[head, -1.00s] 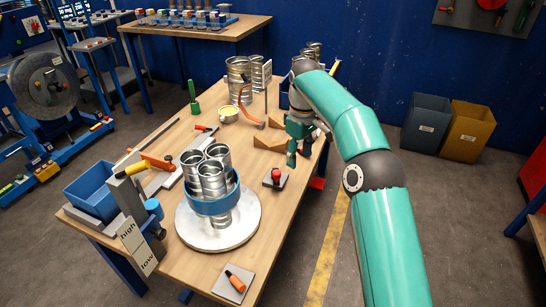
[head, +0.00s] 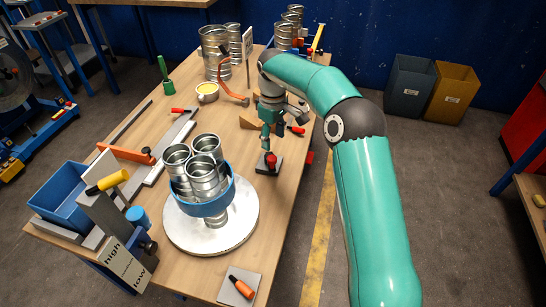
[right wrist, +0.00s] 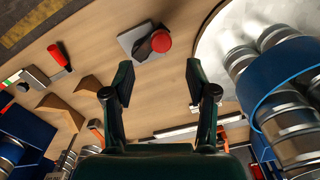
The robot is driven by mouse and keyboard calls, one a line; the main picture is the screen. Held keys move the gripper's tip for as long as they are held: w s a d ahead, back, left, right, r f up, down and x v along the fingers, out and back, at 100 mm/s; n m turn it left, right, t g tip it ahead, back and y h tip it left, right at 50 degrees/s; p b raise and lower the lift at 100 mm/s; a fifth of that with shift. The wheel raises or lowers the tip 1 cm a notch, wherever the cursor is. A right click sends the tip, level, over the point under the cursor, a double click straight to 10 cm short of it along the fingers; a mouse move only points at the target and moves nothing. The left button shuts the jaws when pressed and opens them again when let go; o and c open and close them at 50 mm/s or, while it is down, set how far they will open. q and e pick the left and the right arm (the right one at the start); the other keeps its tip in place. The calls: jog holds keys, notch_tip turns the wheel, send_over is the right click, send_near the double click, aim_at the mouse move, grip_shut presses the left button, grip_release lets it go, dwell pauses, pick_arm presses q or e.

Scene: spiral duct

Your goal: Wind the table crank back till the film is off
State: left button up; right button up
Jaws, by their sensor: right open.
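A white turntable (head: 235,238) carries a cluster of upright metal duct pieces (head: 205,172) with a blue band of film (head: 203,207) around them. A red knob with a black arm (head: 270,160) sits on a small grey plate beside the turntable; I cannot tell for sure that it is the crank. It also shows in the right wrist view (right wrist: 160,42), beyond the fingertips. My right gripper (head: 268,143) points down just above and behind this knob. In the right wrist view the gripper (right wrist: 159,75) is open with nothing between its fingers. My left gripper is not in view.
An orange-handled lever on a plate (head: 241,287) is at the front edge. A post with a "high/low" sign (head: 123,262) and a blue bin (head: 65,195) stand at left. A red curved tool (head: 228,85) and metal cans (head: 215,45) are behind.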

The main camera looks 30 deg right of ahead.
aim_at(273, 157)
notch_tip(273, 157, down, 8)
jog(key=shift+f, duration=0.15)
jog(key=shift+a, duration=0.1)
grip_shut()
jog(key=shift+d, duration=0.25)
dwell(0.3)
